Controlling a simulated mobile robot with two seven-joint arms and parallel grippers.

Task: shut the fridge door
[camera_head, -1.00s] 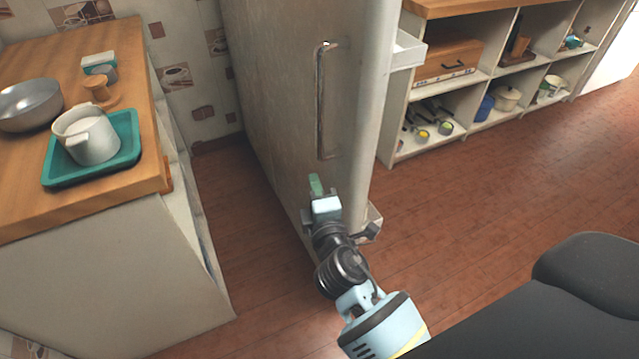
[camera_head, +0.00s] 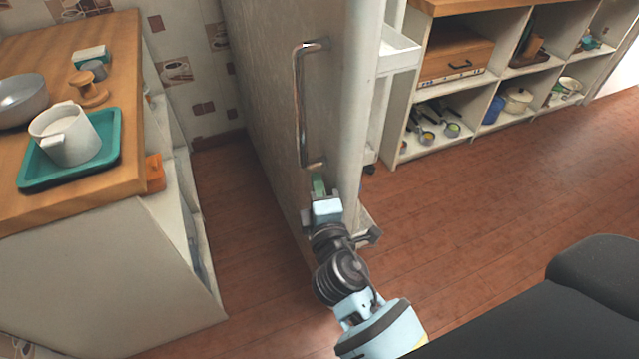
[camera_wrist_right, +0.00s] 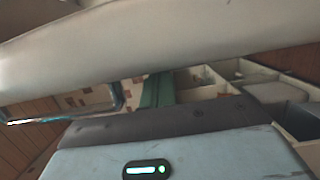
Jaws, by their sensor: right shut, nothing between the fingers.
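The fridge door (camera_head: 265,80) stands open, its grey outer face turned to the left and its rounded edge toward me. A metal bar handle (camera_head: 301,110) is upright on that face. White door shelves (camera_head: 399,52) show beyond the edge. My right gripper (camera_head: 319,186) is shut and empty, its green fingers just below the handle's lower end, in front of the outer face. I cannot tell whether they touch the door. In the right wrist view the pale door edge (camera_wrist_right: 140,50) crosses above the fingers (camera_wrist_right: 156,90), with the handle (camera_wrist_right: 70,112) at left. My left gripper is out of view.
At left is a wooden counter (camera_head: 112,40) with a teal tray (camera_head: 114,150) and a white jug (camera_head: 72,146). A low open shelf unit (camera_head: 478,130) stands behind at right. The brown floor (camera_head: 460,200) right of the door is clear.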

